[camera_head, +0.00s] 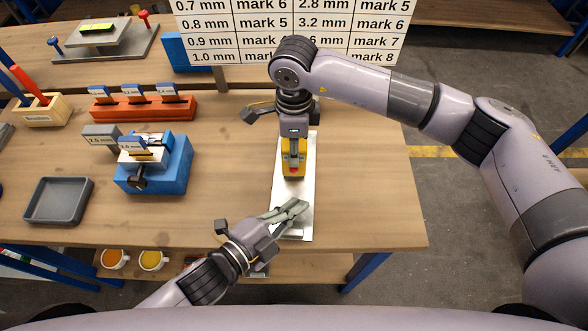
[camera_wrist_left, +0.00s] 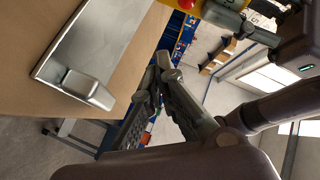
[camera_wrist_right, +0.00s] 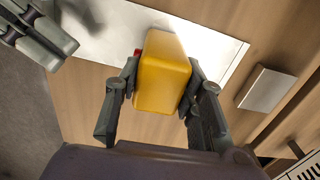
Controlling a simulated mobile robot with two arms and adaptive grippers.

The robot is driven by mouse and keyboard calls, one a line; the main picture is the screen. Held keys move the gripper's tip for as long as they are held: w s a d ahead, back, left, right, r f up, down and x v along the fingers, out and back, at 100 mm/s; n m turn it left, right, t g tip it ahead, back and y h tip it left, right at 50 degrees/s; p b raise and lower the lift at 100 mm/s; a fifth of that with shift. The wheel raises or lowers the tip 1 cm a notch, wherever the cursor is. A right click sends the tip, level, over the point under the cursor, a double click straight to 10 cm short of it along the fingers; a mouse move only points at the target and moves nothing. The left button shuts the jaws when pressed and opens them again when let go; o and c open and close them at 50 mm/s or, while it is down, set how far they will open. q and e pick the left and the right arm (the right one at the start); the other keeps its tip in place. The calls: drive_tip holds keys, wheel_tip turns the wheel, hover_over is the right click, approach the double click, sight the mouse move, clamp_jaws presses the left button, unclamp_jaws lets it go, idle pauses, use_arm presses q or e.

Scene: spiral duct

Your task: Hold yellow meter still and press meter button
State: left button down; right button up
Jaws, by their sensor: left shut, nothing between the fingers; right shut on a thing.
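The yellow meter (camera_head: 293,160) stands on a long pale metal plate (camera_head: 308,226) on the wooden bench. A red button (camera_head: 294,169) shows on its near side; a bit of red also shows at the meter's left edge in the right wrist view (camera_wrist_right: 137,52). My right gripper (camera_wrist_right: 163,85) is shut on the yellow meter (camera_wrist_right: 162,72), one finger on each side. My left gripper (camera_head: 298,208) is shut and empty, nearer the bench's front edge than the meter and apart from the button. Its closed fingertips (camera_wrist_left: 162,62) show beside the plate in the left wrist view.
A small metal block (camera_wrist_left: 88,88) sits on the plate's near end. A blue fixture (camera_head: 153,170), grey tray (camera_head: 58,200) and orange gauge rack (camera_head: 143,107) stand to the left. A thickness chart (camera_head: 290,32) stands behind. Bench right of the plate (camera_head: 370,190) is clear.

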drive_tip(key=o, duration=1.4)
drive_tip(key=shift+r, duration=0.1)
wheel_tip(320, 180, up, 12)
drive_tip(key=shift+f, duration=0.1)
